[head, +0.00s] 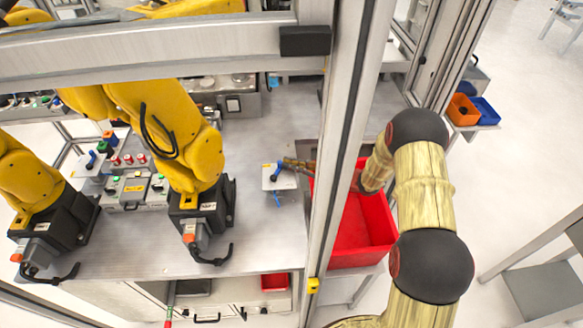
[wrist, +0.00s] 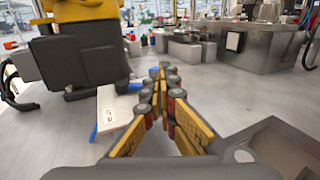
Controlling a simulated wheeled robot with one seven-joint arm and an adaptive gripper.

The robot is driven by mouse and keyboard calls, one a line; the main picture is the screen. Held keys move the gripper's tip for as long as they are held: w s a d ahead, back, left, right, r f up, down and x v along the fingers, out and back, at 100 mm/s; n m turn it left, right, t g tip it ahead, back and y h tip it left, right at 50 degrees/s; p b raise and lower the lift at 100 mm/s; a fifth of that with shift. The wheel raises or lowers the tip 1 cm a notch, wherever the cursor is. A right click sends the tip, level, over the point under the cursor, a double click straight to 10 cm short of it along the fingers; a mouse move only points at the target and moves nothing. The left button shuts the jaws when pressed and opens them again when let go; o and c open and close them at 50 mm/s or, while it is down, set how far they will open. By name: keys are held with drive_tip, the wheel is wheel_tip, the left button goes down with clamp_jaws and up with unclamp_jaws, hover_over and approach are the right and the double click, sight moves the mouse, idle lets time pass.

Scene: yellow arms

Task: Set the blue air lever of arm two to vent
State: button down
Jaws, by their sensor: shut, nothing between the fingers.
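A small pale plate (head: 269,182) carries a blue lever (head: 277,171) on the steel table, right of the nearer yellow arm (head: 195,150). A blue piece also sticks out below the plate. My gripper (head: 286,163) reaches in from the right with its tips close to the lever; I cannot tell if they touch it. In the wrist view, my gripper (wrist: 162,72) is shut with nothing between its fingers. The pale plate (wrist: 117,105) lies left of the fingers there, with blue parts at its edges; the fingers partly hide it.
A cell frame post (head: 341,140) stands beside my arm, and a red bin (head: 365,230) lies right of it. Another yellow arm (head: 25,180) and a panel with coloured knobs (head: 125,160) are at left. The table before the plate is clear.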

drive_tip(key=n+g, duration=0.1)
drive_tip(key=w+a+n+g+y+b, duration=0.1)
drive_tip(key=g, duration=0.1)
drive_tip(key=n+g, duration=0.1)
drive_tip(key=g, duration=0.1)
drive_tip(key=shift+w+a, duration=0.2)
drive_tip(key=shift+w, duration=0.15)
drive_tip(key=shift+w+a, duration=0.15)
drive_tip(key=shift+a, duration=0.15)
drive_tip(key=shift+w, duration=0.1)
